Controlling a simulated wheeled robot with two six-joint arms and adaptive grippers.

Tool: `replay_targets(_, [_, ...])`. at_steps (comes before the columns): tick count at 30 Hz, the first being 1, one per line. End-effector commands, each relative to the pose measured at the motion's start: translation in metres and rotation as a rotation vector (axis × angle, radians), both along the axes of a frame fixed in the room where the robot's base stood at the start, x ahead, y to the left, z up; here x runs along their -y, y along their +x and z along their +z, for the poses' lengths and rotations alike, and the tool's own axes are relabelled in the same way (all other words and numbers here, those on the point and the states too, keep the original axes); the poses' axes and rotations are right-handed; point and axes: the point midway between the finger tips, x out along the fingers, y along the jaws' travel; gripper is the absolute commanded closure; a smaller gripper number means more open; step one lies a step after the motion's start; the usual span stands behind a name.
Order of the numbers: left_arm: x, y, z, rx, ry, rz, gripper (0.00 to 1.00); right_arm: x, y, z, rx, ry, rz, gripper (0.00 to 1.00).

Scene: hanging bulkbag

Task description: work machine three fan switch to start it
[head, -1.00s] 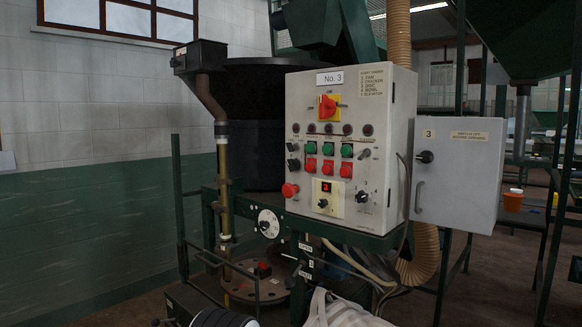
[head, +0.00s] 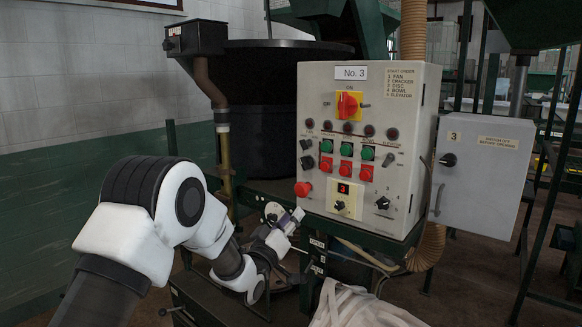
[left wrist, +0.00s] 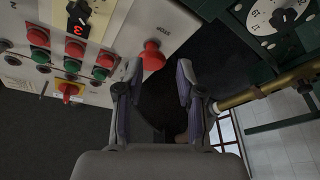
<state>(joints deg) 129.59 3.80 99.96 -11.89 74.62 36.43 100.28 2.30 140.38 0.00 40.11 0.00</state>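The No. 3 control panel (head: 425,90) is a grey box facing me in the head view. Its left column has two black knobs, an upper knob (head: 306,144) and a lower knob (head: 307,162); their small labels are not readable, so I cannot tell which is the fan switch. The row of indicator lamps (head: 348,128) looks dark. My left gripper (head: 297,215) is just below the panel's lower left, apart from the knobs. In the left wrist view the left gripper (left wrist: 159,72) is open and empty, with the red mushroom button (left wrist: 152,55) beyond its fingers. My right gripper is out of view.
A red-yellow main switch (head: 348,105) sits high on the panel, above green and red buttons. A grey box (head: 485,165) adjoins it at right. A white bag (head: 360,305) is at the bottom.

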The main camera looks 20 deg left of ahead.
Motion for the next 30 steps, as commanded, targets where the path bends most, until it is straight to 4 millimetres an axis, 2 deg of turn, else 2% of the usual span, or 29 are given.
replay_targets(1, [-0.001, 0.0, 0.047, 0.045, 0.0, 0.002, 0.62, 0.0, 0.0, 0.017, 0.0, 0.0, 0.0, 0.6])
replay_targets(3, [-0.002, -0.002, 0.078, 0.082, 0.0, 0.003, 0.62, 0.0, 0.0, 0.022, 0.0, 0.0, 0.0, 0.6])
replay_targets(5, [-0.002, -0.002, 0.089, 0.096, 0.0, 0.004, 0.62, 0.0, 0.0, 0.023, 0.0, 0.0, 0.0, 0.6])
replay_targets(8, [-0.001, 0.005, 0.093, 0.097, 0.0, 0.004, 0.62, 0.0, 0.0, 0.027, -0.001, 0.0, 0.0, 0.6])
replay_targets(18, [0.008, 0.061, 0.112, 0.095, 0.001, 0.004, 0.62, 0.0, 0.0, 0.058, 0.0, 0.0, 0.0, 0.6])
replay_targets(22, [0.009, 0.069, 0.113, 0.095, 0.001, 0.004, 0.62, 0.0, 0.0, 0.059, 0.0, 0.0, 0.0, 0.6])
replay_targets(28, [0.009, 0.07, 0.111, 0.093, 0.001, 0.005, 0.62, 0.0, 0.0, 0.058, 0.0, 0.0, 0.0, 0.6])
replay_targets(30, [0.009, 0.07, 0.111, 0.093, 0.001, 0.005, 0.87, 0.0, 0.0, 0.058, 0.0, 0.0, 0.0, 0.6])
